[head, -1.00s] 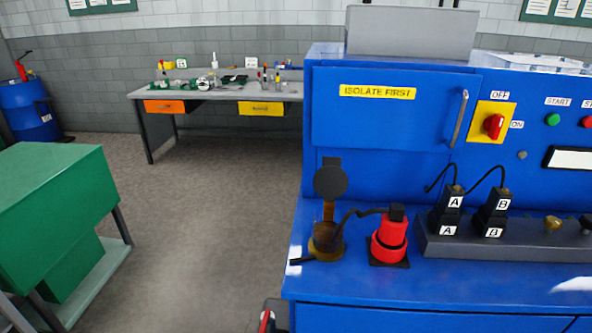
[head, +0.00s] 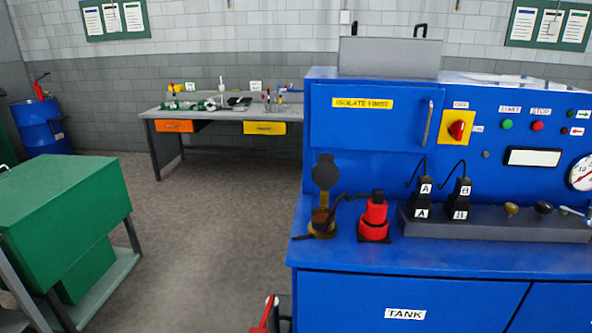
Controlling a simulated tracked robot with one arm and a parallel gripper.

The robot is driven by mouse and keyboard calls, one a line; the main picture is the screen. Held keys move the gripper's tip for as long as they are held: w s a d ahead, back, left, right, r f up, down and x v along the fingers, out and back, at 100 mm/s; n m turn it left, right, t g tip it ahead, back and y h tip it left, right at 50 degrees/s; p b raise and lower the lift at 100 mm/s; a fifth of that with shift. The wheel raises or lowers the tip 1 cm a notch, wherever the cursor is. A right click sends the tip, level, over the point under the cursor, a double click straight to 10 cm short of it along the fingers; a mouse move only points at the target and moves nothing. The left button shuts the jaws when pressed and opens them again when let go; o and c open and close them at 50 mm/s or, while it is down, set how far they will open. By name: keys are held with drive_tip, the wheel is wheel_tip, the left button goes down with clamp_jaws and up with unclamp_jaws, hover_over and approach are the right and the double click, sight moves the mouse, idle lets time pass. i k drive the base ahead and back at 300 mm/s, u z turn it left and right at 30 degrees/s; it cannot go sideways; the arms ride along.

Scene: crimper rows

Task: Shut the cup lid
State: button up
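The cup (head: 322,224) is a small brass-coloured cup at the front left of the blue bench top. Its dark round lid (head: 325,173) stands upright above and behind it on a brass-coloured hinge piece, so the cup is open. The cup's inside is too small to make out. My gripper does not show in the view, and nothing touches the lid.
A red fitting (head: 374,219) stands just right of the cup. Two black plugs (head: 424,197) sit on a grey block farther right. A green box (head: 65,208) on a stand is at left. A red-handled object (head: 265,317) shows at the bottom edge. The grey floor between is clear.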

sight(324, 174)
drive_tip(key=u, duration=0.1)
drive_tip(key=k, duration=0.25)
drive_tip(key=z, duration=0.25)
drive_tip(key=i, duration=0.85)
drive_tip(key=u, duration=0.1)
drive_tip(key=k, duration=0.55)
drive_tip(key=u, duration=0.25)
drive_tip(key=i, duration=1.75)
drive_tip(key=z, duration=0.4)
